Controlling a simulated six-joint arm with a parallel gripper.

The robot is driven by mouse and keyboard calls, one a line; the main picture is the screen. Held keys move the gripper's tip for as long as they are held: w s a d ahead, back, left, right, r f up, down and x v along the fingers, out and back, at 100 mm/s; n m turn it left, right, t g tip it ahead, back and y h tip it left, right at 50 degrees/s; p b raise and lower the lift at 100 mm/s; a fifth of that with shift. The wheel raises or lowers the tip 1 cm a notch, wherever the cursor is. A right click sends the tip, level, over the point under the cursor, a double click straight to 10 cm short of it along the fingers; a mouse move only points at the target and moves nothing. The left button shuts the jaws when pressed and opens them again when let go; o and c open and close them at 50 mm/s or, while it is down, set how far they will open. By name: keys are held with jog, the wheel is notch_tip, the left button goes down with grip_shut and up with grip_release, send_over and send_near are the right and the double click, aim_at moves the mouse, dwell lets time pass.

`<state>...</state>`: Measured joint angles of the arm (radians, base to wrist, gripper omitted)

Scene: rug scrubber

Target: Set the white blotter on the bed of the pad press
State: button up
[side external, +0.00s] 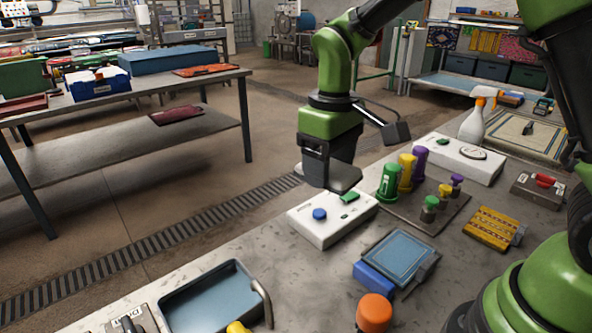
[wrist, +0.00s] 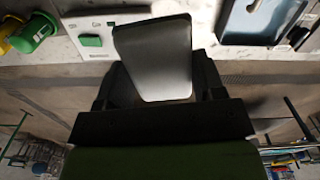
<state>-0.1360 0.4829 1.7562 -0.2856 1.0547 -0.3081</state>
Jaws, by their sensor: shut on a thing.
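My gripper (side external: 328,172) is shut on a flat rectangular pad (side external: 345,179), which I take for the white blotter. In the wrist view the pad (wrist: 155,60) shades from dark grey to near white and juts out from between the fingers of my gripper (wrist: 158,92). It hangs in the air above the back of a white box with a blue knob (side external: 333,217), touching nothing below that I can see. A framed blue plate with a dark side bar (side external: 399,258) lies on the bench nearer the front. I cannot tell for sure which of these is the pad press.
Green, yellow and purple bottles (side external: 404,171) stand right of the white box. A blue-grey tray with a handle (side external: 212,302) lies front left. An orange knob (side external: 374,313) is at the front. A spray bottle (side external: 475,120) stands further back. Bare bench (side external: 290,262) lies between tray and plate.

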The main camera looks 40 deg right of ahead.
jog(key=s+a+f+n, duration=0.3)
jog(key=s+a+n, duration=0.1)
jog(key=a+n, duration=0.1)
jog(key=s+a+f+n, duration=0.4)
jog(key=s+a+n, duration=0.1)
jog(key=a, duration=0.1)
jog(key=s+a+f+n, duration=0.4)
jog(key=a+n, duration=0.1)
jog(key=n, duration=0.1)
jog(key=shift+s+a+f, duration=0.1)
jog(key=shift+s+a, duration=0.2)
jog(key=shift+f, duration=2.75)
jog(key=shift+f, duration=0.65)
jog(key=o, duration=0.9)
jog(key=shift+o, duration=0.2)
notch_tip(320, 180, up, 10)
